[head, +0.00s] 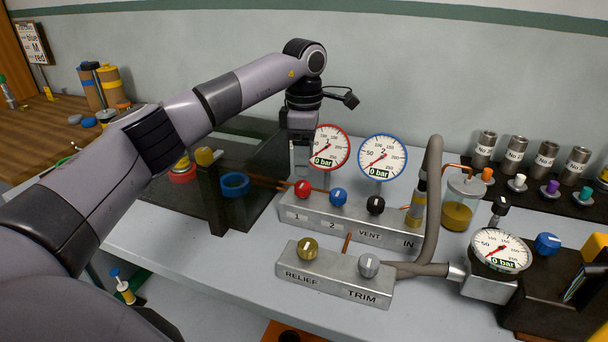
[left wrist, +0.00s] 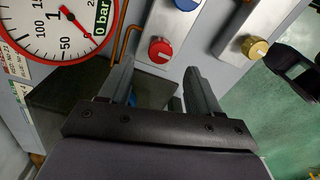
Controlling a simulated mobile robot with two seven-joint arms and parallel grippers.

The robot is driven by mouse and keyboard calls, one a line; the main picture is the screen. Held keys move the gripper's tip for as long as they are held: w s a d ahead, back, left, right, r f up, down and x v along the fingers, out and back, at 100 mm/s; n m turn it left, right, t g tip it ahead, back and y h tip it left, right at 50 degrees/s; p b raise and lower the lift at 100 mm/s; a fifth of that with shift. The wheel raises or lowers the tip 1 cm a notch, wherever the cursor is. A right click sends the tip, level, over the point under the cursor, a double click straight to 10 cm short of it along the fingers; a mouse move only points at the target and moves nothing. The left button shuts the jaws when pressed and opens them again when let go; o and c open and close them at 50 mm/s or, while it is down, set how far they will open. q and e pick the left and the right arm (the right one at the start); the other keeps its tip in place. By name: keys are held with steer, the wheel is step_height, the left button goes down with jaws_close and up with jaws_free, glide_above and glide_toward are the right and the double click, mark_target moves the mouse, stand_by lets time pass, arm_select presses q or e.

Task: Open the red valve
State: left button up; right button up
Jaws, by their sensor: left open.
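The red valve (head: 302,189) is a round knob with a white mark, at the left end of the grey manifold (head: 345,217), above the label 1. In the left wrist view the red valve (left wrist: 160,50) lies ahead of my fingertips, between their lines. My left gripper (head: 302,170) points down just above and behind the red valve in the head view, apart from it. In the left wrist view its fingers (left wrist: 155,72) are open with nothing held. The red-rimmed gauge (head: 329,148) reads 0 bar. My right gripper is not in view.
A blue knob (head: 338,196) and a black knob (head: 376,204) share the manifold. The blue-rimmed gauge (head: 383,157) stands close by. In front is a RELIEF/TRIM block (head: 335,277) with gold and grey knobs. A grey hose (head: 433,190) rises at the right.

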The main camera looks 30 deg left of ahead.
mark_target(304, 184)
arm_select(q)
step_height(304, 184, down, 6)
steer(key=shift+f, duration=0.1)
steer(key=c, duration=1)
